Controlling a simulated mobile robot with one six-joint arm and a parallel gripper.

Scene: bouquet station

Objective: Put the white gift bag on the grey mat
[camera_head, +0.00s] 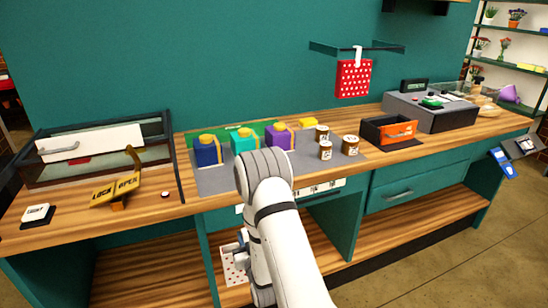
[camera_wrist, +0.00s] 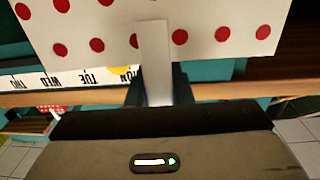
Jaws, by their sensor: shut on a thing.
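The white gift bag (camera_head: 234,268) with red dots hangs below the counter's front edge, beside my arm in the head view. In the wrist view, the bag (camera_wrist: 215,25) fills the top, with its white strap (camera_wrist: 154,60) running down between the dark fingers. My gripper (camera_wrist: 158,88) is shut on that strap. In the head view my gripper (camera_head: 238,243) is small and partly hidden by my arm. The grey mat (camera_head: 214,181) lies on the wooden counter, apart from the bag, with boxes and jars around it.
Blue, teal and purple boxes (camera_head: 243,142) with yellow tops stand at the mat's back. Several small jars (camera_head: 326,150) stand to the right. A red dotted bag (camera_head: 353,78) hangs from a wall rail. The counter edge (camera_head: 120,223) and lower shelf (camera_head: 150,270) surround the bag.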

